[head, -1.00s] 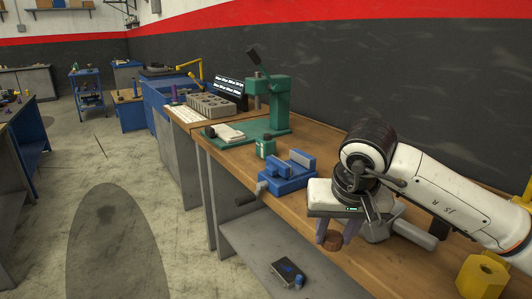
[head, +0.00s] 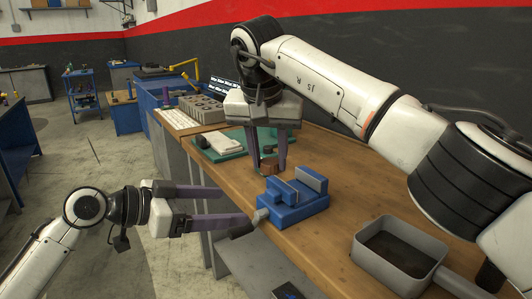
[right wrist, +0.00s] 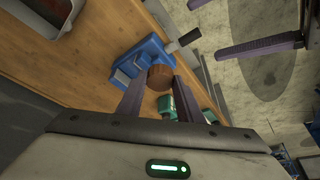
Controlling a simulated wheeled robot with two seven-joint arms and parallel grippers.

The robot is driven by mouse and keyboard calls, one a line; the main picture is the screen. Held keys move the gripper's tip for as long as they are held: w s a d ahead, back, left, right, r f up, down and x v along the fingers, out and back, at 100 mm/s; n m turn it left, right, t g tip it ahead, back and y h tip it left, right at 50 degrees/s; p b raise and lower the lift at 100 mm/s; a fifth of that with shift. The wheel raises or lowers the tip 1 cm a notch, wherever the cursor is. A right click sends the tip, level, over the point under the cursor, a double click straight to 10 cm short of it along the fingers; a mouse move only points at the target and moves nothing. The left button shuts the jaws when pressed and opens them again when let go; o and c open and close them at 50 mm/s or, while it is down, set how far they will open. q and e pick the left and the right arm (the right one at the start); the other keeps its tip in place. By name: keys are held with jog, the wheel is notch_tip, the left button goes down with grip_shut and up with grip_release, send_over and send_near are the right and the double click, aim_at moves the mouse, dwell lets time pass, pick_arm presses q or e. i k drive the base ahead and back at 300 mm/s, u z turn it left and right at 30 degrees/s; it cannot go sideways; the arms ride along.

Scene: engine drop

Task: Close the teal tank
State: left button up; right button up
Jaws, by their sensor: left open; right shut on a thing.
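My right gripper (head: 268,170) is shut on a brown round cap (right wrist: 160,77), held between its purple fingertips above the bench. The small teal tank (right wrist: 168,105) shows just past the cap, between the fingers in the right wrist view. In the head view the tank is largely hidden by my right gripper and cap. I cannot tell whether the cap touches the tank. My left gripper (head: 235,205) is open and empty, off the bench's front edge; its purple fingers also show in the right wrist view.
A blue vise (head: 297,197) stands on the wooden bench, close to my right gripper. A grey tray (head: 361,254) sits at the near right. A green mat (head: 226,155) with a white item lies behind. Bare bench lies between vise and tray.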

aim_at(267, 151)
jog(key=i, duration=0.95)
